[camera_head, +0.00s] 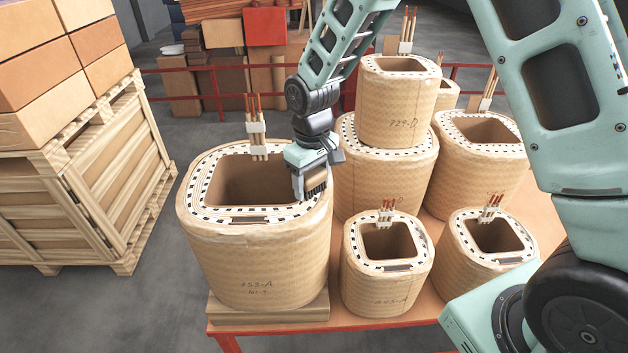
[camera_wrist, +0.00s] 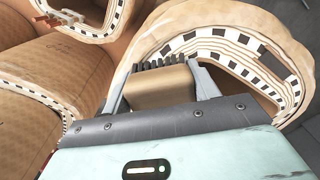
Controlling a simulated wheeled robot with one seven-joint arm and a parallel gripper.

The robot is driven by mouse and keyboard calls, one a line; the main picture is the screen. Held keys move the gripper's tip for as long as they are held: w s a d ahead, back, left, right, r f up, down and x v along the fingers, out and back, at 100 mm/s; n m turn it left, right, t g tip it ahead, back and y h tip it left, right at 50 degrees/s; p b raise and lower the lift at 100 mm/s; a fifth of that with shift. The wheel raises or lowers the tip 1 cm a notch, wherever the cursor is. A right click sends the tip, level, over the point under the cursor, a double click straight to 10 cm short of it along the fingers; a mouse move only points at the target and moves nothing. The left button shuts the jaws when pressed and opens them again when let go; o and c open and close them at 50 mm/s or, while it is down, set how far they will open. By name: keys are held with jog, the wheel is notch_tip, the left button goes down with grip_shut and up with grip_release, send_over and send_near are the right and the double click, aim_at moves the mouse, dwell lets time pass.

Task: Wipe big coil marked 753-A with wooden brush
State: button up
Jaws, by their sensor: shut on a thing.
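The big coil marked 753-A (camera_head: 255,262) stands upright at the left front of the table, on a flat board. Its top rim, with black and white marks, also shows in the wrist view (camera_wrist: 221,37). My gripper (camera_head: 312,182) is over the right side of this rim, shut on the wooden brush (camera_wrist: 160,87). The brush's dark bristles (camera_wrist: 163,62) face the rim in the wrist view; I cannot tell whether they touch it. In the head view the brush is a small dark-edged piece under my gripper, mostly hidden by it.
A coil marked 729-D (camera_head: 400,105) sits stacked on another coil (camera_head: 375,185) right behind my gripper. Smaller coils (camera_head: 385,275) stand to the right on the orange table (camera_head: 345,322). Upright leads (camera_head: 257,135) rise from the big coil's back rim. A wooden crate (camera_head: 110,195) stands at left.

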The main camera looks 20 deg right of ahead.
jog(key=r, duration=0.1)
jog(key=r+p, duration=0.2)
jog(key=shift+w+a+r, duration=0.1)
jog(key=shift+a+r, duration=0.15)
jog(key=shift+r, duration=0.1)
jog(key=shift+r+p, duration=1.85)
jog(key=shift+r, duration=0.35)
jog(key=shift+f, duration=0.1)
